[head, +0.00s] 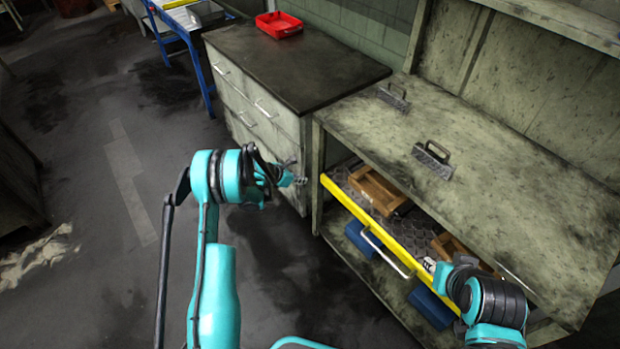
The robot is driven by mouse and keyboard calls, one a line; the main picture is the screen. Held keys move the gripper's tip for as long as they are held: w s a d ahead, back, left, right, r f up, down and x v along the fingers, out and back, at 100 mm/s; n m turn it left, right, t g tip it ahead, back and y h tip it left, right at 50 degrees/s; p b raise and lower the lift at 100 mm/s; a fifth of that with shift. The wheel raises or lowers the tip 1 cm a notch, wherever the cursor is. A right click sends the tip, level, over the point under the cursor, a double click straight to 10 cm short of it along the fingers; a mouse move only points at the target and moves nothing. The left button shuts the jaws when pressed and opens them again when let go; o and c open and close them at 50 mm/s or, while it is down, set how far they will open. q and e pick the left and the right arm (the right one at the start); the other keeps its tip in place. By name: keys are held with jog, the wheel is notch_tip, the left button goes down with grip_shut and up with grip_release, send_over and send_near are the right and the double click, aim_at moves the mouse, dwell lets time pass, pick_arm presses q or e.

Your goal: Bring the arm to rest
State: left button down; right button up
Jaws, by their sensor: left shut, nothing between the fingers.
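My left arm rises from the bottom of the head view and bends at a teal elbow. Its small gripper (300,180) points right, in front of the grey cabinet's side and close to the left end of the yellow drawer edge. It is shut and empty. My right arm comes in at the lower right. Its gripper (430,265) is at the right part of the yellow-fronted drawer (380,220), near the drawer's pale bar handle (385,252). Its fingers are too small and partly hidden to tell whether they are open.
The drawer stands open under the workbench (500,190) and holds wooden boxes (378,190). Blue bins (360,240) sit on the shelf below. Metal brackets (433,158) lie on the bench. A red tray (279,24) is on the cabinet (290,70). The floor at left is open.

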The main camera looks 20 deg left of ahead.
pick_arm(q)
jog(key=s+d+r+m+y, duration=0.1)
jog(key=s+d+r+m, duration=0.1)
jog(key=s+r+m, duration=0.5)
jog(key=s+d+r+m+y+p, duration=0.1)
jog(key=s+r+m, duration=0.15)
jog(key=r, duration=0.85)
jog(key=s+d+r+m+y, duration=0.1)
jog(key=s+d+r+m, duration=0.1)
jog(key=s+r+m, duration=0.5)
jog(key=s+d+r+m+y, duration=0.1)
jog(key=s+r+m, duration=0.1)
jog(key=s+m, duration=0.4)
jog(key=s+d+r+m+y, duration=0.1)
jog(key=s+r+m, duration=0.2)
jog(key=s, duration=1.2)
jog(key=shift+s+r+m, duration=0.15)
jog(key=shift+m, duration=1.5)
jog(key=shift+d, duration=0.1)
